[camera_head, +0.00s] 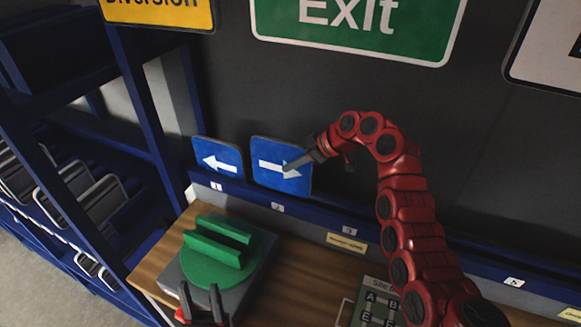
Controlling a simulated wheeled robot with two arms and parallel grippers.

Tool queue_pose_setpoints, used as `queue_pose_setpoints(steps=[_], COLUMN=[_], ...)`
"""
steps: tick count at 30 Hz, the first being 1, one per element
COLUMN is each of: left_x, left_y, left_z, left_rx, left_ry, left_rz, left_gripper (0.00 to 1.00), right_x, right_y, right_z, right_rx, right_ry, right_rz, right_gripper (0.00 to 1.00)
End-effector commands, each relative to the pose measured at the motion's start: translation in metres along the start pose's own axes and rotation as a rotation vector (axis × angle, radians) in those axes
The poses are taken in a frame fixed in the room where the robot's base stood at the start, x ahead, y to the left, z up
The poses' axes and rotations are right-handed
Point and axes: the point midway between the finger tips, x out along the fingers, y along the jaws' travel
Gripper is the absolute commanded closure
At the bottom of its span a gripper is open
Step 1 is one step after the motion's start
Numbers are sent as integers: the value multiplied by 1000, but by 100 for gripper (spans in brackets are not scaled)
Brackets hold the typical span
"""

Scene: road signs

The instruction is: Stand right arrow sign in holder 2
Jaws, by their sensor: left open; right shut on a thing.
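The right arrow sign (272,178) is a blue plate with a white arrow pointing right. It is upright at the wall rail, above the label of holder 2 (278,207). My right gripper (295,164) is shut on the sign at its right side. Whether the sign's lower edge is seated in the holder cannot be told from here.
A blue left arrow sign (217,159) stands in holder 1, just left. A green slotted stand (215,252) sits on the wooden table (300,268). A board with lettered squares (374,301) lies near my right arm. A blue shelf rack (140,90) stands at left.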

Motion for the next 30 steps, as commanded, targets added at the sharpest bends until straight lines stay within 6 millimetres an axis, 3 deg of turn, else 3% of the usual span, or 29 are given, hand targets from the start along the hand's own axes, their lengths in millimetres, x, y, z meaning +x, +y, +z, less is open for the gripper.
queue_pose_setpoints(steps=[19, 30], left_x=[-3, -26], left_y=[0, 1], left_z=[0, 4], left_rx=[0, 0], left_ry=[0, 0], left_rz=[0, 0], left_gripper=[50, 50], right_x=[0, 21], right_y=[6, 5], right_z=[1, 22], right_rx=[1, 2], right_ry=[2, 2], right_rz=[3, 2], right_gripper=[100, 100])
